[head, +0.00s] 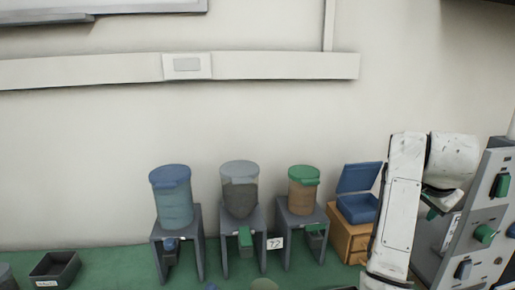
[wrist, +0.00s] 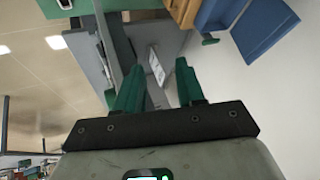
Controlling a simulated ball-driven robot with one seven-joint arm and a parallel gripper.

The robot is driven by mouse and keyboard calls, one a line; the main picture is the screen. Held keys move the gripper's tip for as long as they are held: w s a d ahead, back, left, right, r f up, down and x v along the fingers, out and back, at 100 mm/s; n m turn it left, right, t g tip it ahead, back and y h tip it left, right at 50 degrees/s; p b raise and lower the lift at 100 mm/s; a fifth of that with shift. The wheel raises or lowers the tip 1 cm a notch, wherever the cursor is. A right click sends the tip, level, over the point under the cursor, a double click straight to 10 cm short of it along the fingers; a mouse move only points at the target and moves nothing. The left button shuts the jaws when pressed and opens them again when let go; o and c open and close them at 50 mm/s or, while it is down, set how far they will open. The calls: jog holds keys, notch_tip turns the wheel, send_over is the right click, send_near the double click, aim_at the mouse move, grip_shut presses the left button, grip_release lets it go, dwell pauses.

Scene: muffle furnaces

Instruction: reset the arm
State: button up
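My gripper (wrist: 159,68) shows in the wrist view with its two green fingers apart and nothing held between them. Past the fingertips is a grey surface with a white label (wrist: 157,66). In the head view my white arm rises at the right and bends over at the top. My gripper is mostly hidden behind the arm there; only a small green part shows beside the grey control panel (head: 467,232). I cannot tell whether the gripper touches the panel.
Three lidded hoppers, blue (head: 174,205), grey (head: 240,195) and green-lidded (head: 303,195), stand on grey stands. An open blue box (head: 358,208) sits on a wooden drawer unit (head: 345,238) beside my arm. A black tray (head: 55,270) lies at the left.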

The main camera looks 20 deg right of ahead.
jog(key=s+a+f+n+y+b, duration=0.1)
jog(key=s+a+f+n, duration=0.3)
jog(key=f, duration=0.5)
jog(key=s+a+f+n+g+b, duration=0.1)
jog(key=s+a+f+n+b, duration=0.15)
jog(key=a+f, duration=0.55)
jog(key=s+a+f+n+y+b, duration=0.15)
jog(key=a+f+n, duration=0.25)
jog(key=f, duration=0.7)
jog(key=s+a+f+n+g+y+b, duration=0.1)
jog(key=s+a+f+n, duration=0.2)
jog(key=s+a+f, duration=0.3)
jog(key=s+a+f+n+y+b, duration=0.1)
jog(key=s+a+f+n+y, duration=0.1)
jog(key=s+a+f+n, duration=0.2)
jog(key=s+a+f, duration=0.3)
jog(key=s, duration=0.4)
jog(key=shift+s+a+f+g, duration=0.25)
jog(key=shift+a+f+g, duration=0.05)
jog(key=shift+a+g, duration=0.1)
